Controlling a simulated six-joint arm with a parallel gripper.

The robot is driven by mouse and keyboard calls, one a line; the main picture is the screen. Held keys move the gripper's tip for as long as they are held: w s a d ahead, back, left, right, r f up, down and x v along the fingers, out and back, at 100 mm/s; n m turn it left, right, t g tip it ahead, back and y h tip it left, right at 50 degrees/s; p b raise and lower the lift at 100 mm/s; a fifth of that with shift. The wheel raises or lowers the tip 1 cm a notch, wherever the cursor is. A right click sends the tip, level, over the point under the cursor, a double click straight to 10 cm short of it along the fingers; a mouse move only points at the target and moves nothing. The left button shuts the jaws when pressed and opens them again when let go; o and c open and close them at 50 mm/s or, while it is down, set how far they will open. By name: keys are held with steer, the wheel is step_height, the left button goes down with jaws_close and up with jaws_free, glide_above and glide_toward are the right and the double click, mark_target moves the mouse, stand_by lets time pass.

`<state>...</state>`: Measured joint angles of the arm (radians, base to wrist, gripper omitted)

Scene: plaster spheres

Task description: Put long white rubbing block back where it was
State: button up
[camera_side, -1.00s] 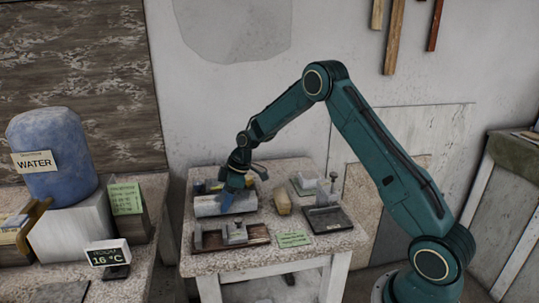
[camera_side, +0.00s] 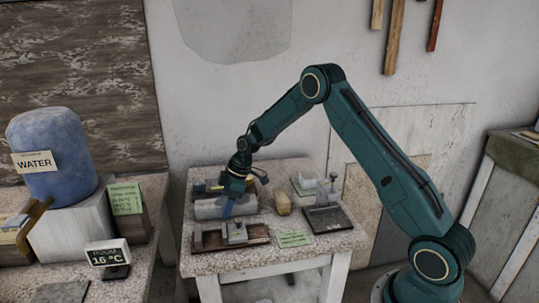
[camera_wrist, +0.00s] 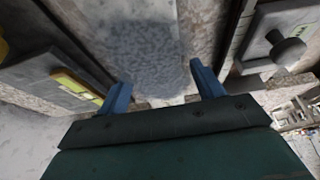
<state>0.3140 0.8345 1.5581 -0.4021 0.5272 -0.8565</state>
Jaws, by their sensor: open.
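A long pale block (camera_side: 208,209), which looks like the long white rubbing block, lies on the stone-topped table (camera_side: 205,262) toward its left side. My gripper (camera_side: 227,210) points down in front of the block's right part and hides some of it. In the wrist view my gripper (camera_wrist: 160,88) shows two blue fingers spread apart with nothing held between them. A grey speckled patch (camera_wrist: 145,55) lies beyond the fingertips; I cannot tell whether it is the block or shadowed stone. Contact between fingers and block cannot be made out.
A brown tray (camera_side: 262,240) with a grey metal piece (camera_side: 234,232) lies in front. A yellowish block (camera_side: 282,203), a dark plate (camera_side: 330,220) and a green note (camera_side: 293,239) are to the right. A blue water container (camera_side: 50,150) stands on the left bench.

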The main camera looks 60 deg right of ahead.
steer(key=shift+r, duration=0.1)
steer(key=v, duration=1.2)
steer(key=shift+r, duration=0.15)
stand_by(0.4)
steer(key=s+a+r+m+t+h, duration=0.1)
steer(key=s+a+r+m, duration=0.1)
steer(key=s+a+r, duration=0.45)
steer(key=s+a+r+m+h, duration=0.1)
steer(key=s+a+r+m, duration=0.15)
steer(key=s+r, duration=0.6)
steer(key=s+a+m, duration=0.1)
steer(key=s+m, duration=0.1)
steer(key=s, duration=0.8)
steer(key=s+a+f+m+t+h, duration=0.1)
steer(key=s+m, duration=0.1)
steer(key=s, duration=0.7)
steer(key=shift+s+a+f, duration=0.25)
steer(key=shift+s+a, duration=0.1)
steer(key=shift+a, duration=0.05)
